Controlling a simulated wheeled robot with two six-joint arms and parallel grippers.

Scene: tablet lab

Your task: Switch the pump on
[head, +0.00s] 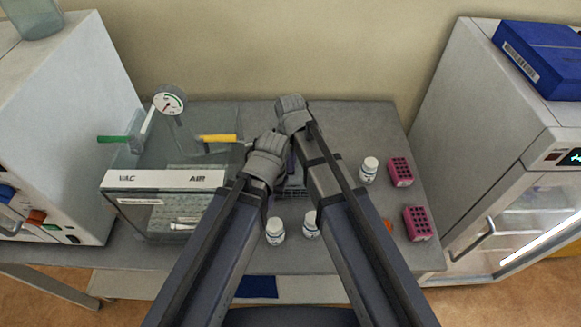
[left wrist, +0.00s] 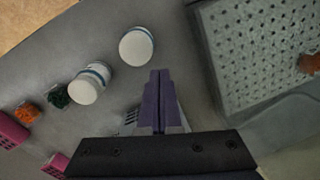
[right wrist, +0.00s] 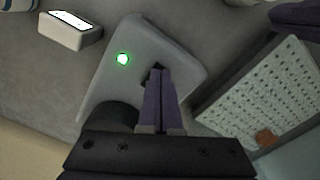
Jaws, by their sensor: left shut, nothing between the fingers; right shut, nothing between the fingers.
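The pump, as far as I can tell, is the grey rounded box (right wrist: 180,42) in the right wrist view. A green light (right wrist: 123,59) glows on its top. My right gripper (right wrist: 158,72) is shut and empty, with its tips over the box at a small dark part, perhaps the switch; contact cannot be told. My left gripper (left wrist: 160,75) is shut and empty over the grey bench, near white-capped bottles. In the head view my arms hide the pump and both sets of fingertips.
A clear chamber (head: 150,180) with a gauge (head: 169,101), a green-handled valve (head: 113,139) and a yellow-handled valve (head: 217,138) stands left. Bottles (head: 275,231) stand near the arms. Pink racks (head: 418,223) lie right. A white display box (right wrist: 68,32) is near the pump.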

